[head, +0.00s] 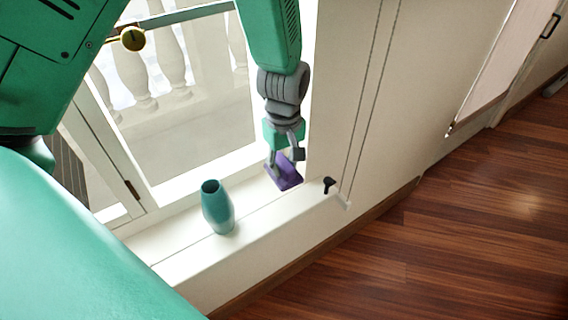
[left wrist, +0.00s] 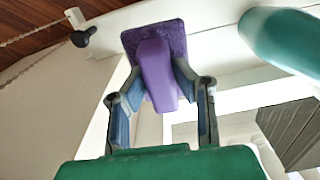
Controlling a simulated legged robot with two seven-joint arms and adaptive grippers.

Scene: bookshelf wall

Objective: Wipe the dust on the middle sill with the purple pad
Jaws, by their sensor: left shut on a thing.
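The purple pad (head: 287,176) is at the right end of the white sill (head: 262,216), below the window, in the head view. My left gripper (head: 284,160) is shut on the pad's handle, and the pad is at the sill's surface; I cannot tell whether it touches. In the left wrist view the pad (left wrist: 157,42) is held by its raised grip between the two fingers (left wrist: 160,85). No dust can be made out on the sill. My right gripper is not in view.
A teal vase (head: 217,207) stands on the sill left of the pad; it also shows in the left wrist view (left wrist: 284,38). A small black knob (head: 328,185) is at the sill's right end. The wooden floor (head: 430,240) is clear.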

